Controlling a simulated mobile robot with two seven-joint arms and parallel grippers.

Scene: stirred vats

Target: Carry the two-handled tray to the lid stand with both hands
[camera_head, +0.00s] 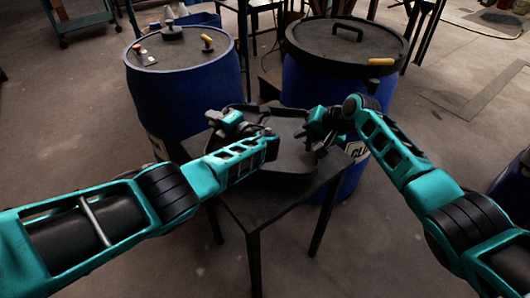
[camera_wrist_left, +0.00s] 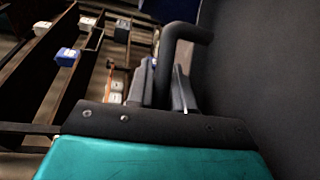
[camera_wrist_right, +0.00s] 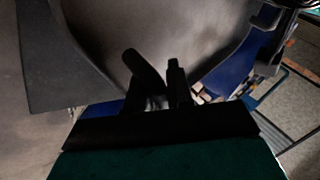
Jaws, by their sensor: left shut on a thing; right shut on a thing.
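The dark two-handled tray (camera_head: 288,128) is in the middle of the head view, over a dark square-topped table, apparently the lid stand (camera_head: 255,206). I cannot tell whether it rests on the top or hangs just above it. My left gripper (camera_head: 222,140) is shut on the tray's left handle; the bent black handle (camera_wrist_left: 188,34) and the tray's dark surface (camera_wrist_left: 270,75) show in the left wrist view. My right gripper (camera_head: 318,145) is shut at the tray's right side; its fingers (camera_wrist_right: 158,85) show against the tray, with the handle mostly hidden.
A blue vat (camera_head: 190,95) with a grey lid stands behind left. Another blue vat (camera_head: 300,85) with a black handled lid (camera_head: 345,45) stands close behind the tray. A green cart (camera_head: 85,20) is at the back left. Floor is free left and right of the table.

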